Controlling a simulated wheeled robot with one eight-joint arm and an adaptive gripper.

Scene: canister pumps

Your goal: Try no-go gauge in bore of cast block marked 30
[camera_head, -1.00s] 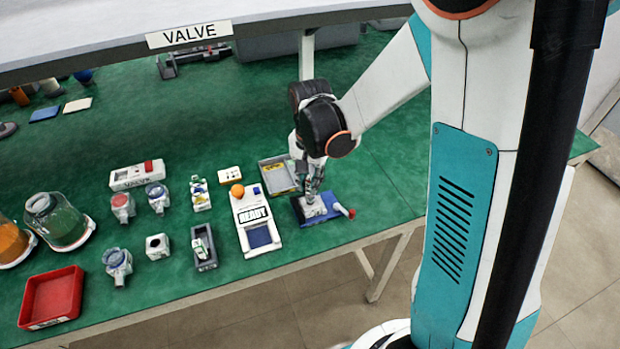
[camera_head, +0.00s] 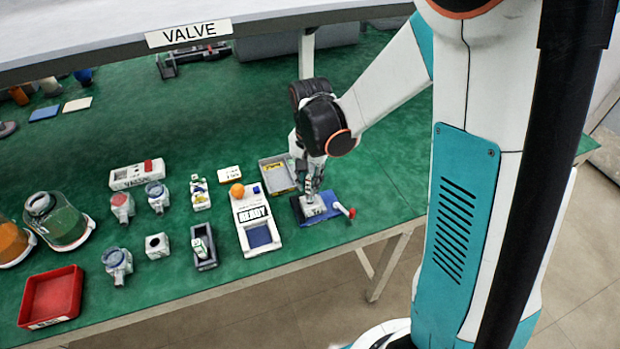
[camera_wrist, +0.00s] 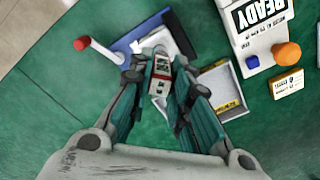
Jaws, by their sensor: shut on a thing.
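My gripper (camera_head: 313,194) points down over a blue fixture (camera_head: 334,212) at the right end of the bench. In the wrist view its fingers (camera_wrist: 160,82) are shut on a small piece with a white marked face and a red part, which looks like the gauge (camera_wrist: 160,87). A pale grey block (camera_wrist: 152,41) lies on the blue fixture just beyond the held piece. Its marking and bore cannot be made out, and I cannot tell whether the piece enters it. A red-ended handle (camera_wrist: 82,43) sticks out from the fixture.
A grey tray (camera_head: 272,163) with a yellow label stands close behind the fixture. A white READY stand (camera_head: 241,210) with an orange ball (camera_head: 237,190) is to its left. A white block with a dark hole (camera_head: 157,246) and a red bin (camera_head: 52,297) are farther left. The bench's front edge is near.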

